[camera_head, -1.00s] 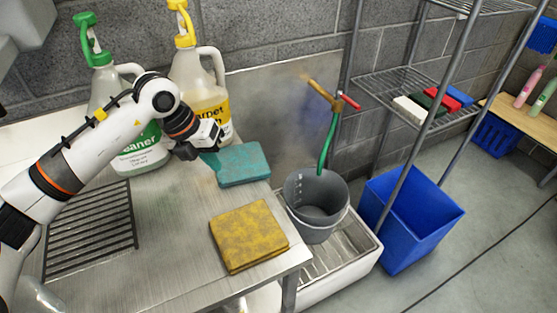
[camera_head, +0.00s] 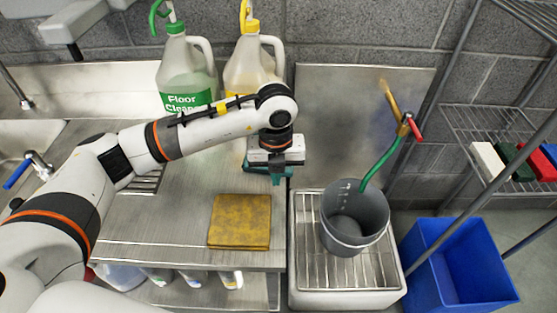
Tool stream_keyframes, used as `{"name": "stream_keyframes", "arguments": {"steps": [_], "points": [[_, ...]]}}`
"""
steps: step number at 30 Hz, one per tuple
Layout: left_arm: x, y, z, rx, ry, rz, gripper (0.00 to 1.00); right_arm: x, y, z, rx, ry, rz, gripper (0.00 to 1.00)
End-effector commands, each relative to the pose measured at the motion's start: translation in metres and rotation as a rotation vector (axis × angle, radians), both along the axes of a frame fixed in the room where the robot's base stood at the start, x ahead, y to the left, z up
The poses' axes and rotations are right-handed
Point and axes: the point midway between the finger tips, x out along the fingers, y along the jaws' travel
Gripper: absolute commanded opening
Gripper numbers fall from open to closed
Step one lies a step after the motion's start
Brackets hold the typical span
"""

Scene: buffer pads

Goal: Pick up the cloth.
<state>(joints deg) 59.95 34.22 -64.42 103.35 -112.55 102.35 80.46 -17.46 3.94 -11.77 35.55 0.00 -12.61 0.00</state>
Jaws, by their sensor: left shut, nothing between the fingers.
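A yellow cloth (camera_head: 240,222), folded flat, lies near the front right corner of the steel counter (camera_head: 180,232). A teal cloth (camera_head: 277,178) lies behind it near the counter's right edge, mostly hidden by my left gripper. My left gripper (camera_head: 270,163) is pointed down over the teal cloth, shut with nothing in it. I cannot tell whether its tips touch the cloth. My right gripper is not in view.
A floor cleaner jug (camera_head: 186,75) and a yellow-topped jug (camera_head: 250,65) stand behind my left arm. A grey bucket (camera_head: 355,215) sits in a floor sink to the right, with a green hose above. A blue bin (camera_head: 455,265) stands further right.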

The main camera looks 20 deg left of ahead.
Motion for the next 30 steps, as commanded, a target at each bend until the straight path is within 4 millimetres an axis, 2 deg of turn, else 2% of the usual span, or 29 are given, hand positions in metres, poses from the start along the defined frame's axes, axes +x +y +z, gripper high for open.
{"name": "stream_keyframes", "arguments": {"steps": [6,9,15,30], "points": [[-0.001,0.0,-0.047,0.0,0.003,0.0,0.0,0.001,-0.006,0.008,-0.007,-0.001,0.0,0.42],[0.017,0.005,-0.043,0.0,-0.002,0.004,0.0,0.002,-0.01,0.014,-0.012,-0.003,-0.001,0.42],[0.034,0.012,-0.045,0.0,0.0,0.002,0.0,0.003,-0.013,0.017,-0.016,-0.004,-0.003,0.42],[0.041,0.014,-0.046,-0.001,-0.003,0.0,0.0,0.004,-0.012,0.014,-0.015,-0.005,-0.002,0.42]]}}
